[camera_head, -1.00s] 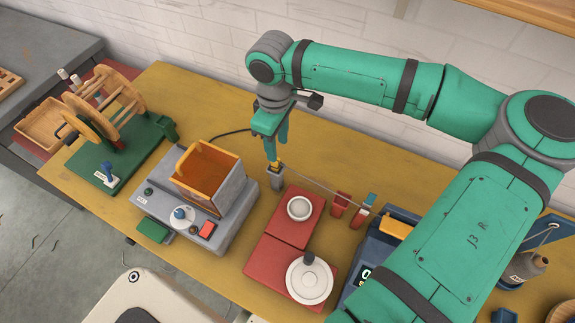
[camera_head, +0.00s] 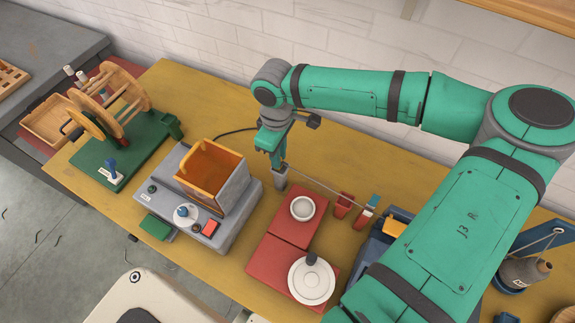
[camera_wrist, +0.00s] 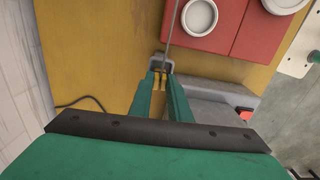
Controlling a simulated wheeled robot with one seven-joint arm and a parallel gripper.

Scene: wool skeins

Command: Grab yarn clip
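A small yellow clip (camera_wrist: 159,80) shows in the wrist view at the top of a grey post, at the end of a thin rod. The grey post (camera_head: 280,180) stands on the table in the head view, where my gripper hides most of the clip. My gripper (camera_head: 277,162) points down over the post. In the wrist view its two green fingers (camera_wrist: 161,84) are apart, one on each side of the clip. I cannot tell whether they touch it.
A grey machine (camera_head: 225,222) with an orange-lined bin (camera_head: 215,172) stands left of the post. Red scale plates (camera_head: 272,254) with a white dish (camera_head: 302,208) lie to the right. The thin rod (camera_head: 325,190) runs right from the post. The wooden winder (camera_head: 110,100) is far left.

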